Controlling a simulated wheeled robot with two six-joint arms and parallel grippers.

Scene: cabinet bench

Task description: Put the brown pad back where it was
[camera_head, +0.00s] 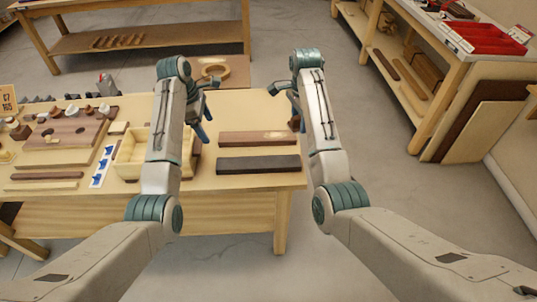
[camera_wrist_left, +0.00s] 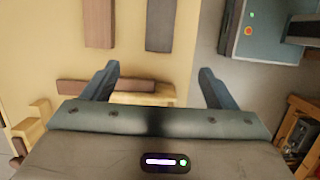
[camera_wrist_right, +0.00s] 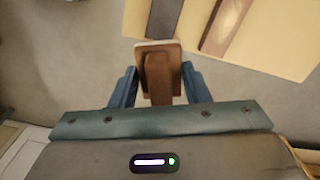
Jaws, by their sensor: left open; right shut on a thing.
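The brown pad (camera_wrist_right: 159,72), a brown block with a raised grip and a pale edge, is between the fingers of my right gripper (camera_wrist_right: 159,80). My right gripper is shut on it, off the right end of the bench, over grey floor. In the head view the pad (camera_head: 294,123) is mostly hidden behind my right arm. My left gripper (camera_head: 203,120) is open and empty above the bench, left of a brown board (camera_head: 240,139) and a dark board (camera_head: 258,164). The brown board bears a pale patch.
The bench (camera_head: 240,105) has a light wooden box (camera_head: 127,168) left of the boards, partly behind my left arm. Further left are a slotted brown board (camera_head: 62,133), a white strip with blue pieces (camera_head: 103,165) and several small blocks. A shelf table (camera_head: 465,60) stands right.

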